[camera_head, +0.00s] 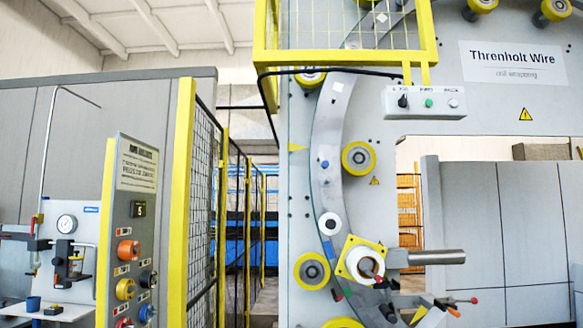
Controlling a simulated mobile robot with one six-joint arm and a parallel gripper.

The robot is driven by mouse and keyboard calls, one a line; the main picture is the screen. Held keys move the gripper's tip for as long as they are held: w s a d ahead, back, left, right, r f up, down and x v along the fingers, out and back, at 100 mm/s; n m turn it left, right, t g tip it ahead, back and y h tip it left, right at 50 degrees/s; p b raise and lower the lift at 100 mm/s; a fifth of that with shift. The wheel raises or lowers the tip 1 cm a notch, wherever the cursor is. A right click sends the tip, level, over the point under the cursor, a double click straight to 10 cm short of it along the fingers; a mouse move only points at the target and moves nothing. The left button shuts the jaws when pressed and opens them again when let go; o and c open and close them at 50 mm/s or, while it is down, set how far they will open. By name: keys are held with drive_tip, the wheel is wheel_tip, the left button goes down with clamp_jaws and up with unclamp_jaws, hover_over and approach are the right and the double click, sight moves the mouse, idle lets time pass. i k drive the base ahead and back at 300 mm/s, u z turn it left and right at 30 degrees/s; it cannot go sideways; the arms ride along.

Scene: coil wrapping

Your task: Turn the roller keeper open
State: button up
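The coil wrapping machine (505,105) fills the right half, with a curved grey ring track (328,130) on its face. At the lower part of the ring, a white roll (352,263) sits against a yellow square plate (346,243). A small dark and red part lies across the roll's front. Below and right is a dark lever-like part with a red knob (474,300). I cannot tell which of these parts is the roller keeper, or whether it is open. I make out no gripper of mine in the picture.
A grey bar (438,257) sticks out right of the roll. Yellow rollers (358,158) line the ring. A yellow guard cage (345,60) and a switch box (425,102) are above. A control panel (133,225) and a mesh fence (205,180) stand left.

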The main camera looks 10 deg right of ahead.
sight(326, 164)
drive_tip(key=i, duration=1)
drive_tip(key=u, duration=0.05)
